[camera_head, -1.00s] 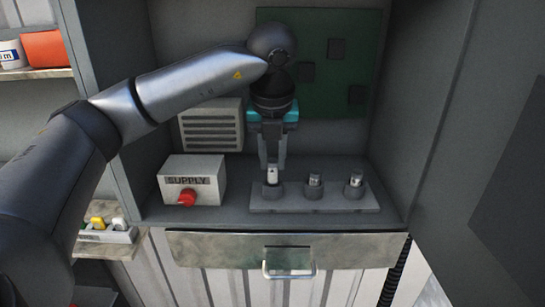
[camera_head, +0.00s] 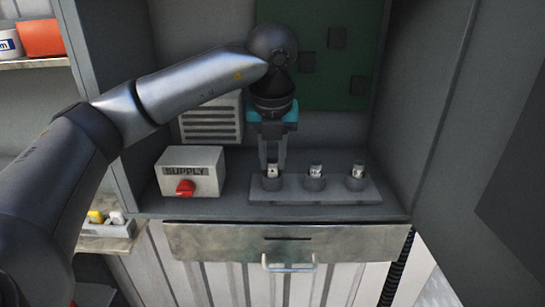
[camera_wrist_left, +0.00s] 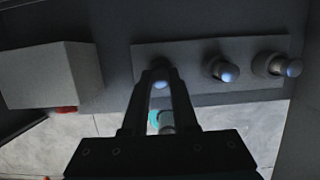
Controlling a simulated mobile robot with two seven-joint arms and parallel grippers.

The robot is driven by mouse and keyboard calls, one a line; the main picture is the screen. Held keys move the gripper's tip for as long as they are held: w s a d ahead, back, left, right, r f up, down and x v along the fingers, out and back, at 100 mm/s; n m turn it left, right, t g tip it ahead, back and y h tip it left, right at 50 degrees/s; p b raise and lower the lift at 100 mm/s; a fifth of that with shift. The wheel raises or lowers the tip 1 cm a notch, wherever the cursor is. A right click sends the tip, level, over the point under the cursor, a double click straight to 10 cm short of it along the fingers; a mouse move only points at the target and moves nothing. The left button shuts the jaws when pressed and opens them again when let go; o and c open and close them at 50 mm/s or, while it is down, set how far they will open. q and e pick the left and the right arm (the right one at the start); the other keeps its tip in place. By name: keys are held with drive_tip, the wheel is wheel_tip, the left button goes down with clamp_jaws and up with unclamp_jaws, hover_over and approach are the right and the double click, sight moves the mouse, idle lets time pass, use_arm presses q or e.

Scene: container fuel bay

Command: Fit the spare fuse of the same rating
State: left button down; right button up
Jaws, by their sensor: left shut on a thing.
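My left gripper (camera_head: 272,168) points down over the left end of the fuse block (camera_head: 342,192). It is shut on the left fuse (camera_head: 272,172), which stands upright at the left socket. I cannot tell how deep the fuse sits. In the left wrist view the fingers (camera_wrist_left: 161,78) close around its bluish end. The middle fuse (camera_head: 316,171) and the right fuse (camera_head: 357,171) stand in their sockets, and both show in the left wrist view. Ratings are too small to read. My right gripper is not in view.
The SUPPLY box (camera_head: 190,172) with a red knob (camera_head: 185,188) stands left of the block. A drawer (camera_head: 290,245) with a handle is below. A side shelf (camera_head: 108,230) holds small coloured items. The cabinet door (camera_head: 470,130) bounds the right.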

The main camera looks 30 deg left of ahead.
use_arm(q)
drive_tip(key=c, duration=0.6)
unclamp_jaws()
drive_tip(key=shift+s+d+r, duration=0.1)
drive_tip(key=shift+r, duration=0.4)
drive_tip(key=p+v, duration=0.2)
drive_tip(key=v, duration=0.9)
